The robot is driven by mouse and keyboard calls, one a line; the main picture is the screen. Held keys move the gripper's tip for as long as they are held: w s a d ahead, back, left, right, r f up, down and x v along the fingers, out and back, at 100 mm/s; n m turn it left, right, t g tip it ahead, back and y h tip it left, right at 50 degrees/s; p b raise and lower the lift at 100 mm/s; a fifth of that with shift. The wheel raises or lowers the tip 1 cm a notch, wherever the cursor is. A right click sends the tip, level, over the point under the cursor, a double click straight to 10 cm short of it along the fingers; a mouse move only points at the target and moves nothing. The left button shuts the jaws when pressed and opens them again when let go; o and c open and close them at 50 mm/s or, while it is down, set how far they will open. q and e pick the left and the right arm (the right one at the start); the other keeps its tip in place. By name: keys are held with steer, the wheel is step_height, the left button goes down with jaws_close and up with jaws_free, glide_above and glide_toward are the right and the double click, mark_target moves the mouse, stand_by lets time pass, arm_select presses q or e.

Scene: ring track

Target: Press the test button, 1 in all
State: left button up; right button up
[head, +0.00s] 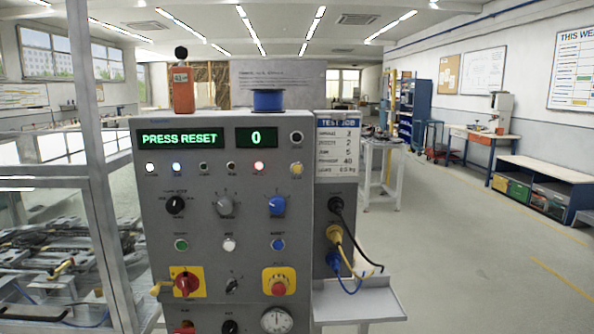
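A grey control panel (160,215) stands upright straight ahead in the head view. Its green display (180,139) reads PRESS RESET, and the counter (256,137) reads 0. A row holds a green button (181,244), a white button (229,244) and a blue button (278,244). Their labels are too small to read surely, so I cannot tell which is the test button. A lamp row sits above, with a red lamp (258,167) lit. Neither of my grippers is in view.
A red emergency knob (279,288) and a red rotary switch (187,284) sit low on the panel. Cables (345,250) hang at its right above a grey shelf (358,303). A glazed frame (87,150) stands close at left. The floor at right is open.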

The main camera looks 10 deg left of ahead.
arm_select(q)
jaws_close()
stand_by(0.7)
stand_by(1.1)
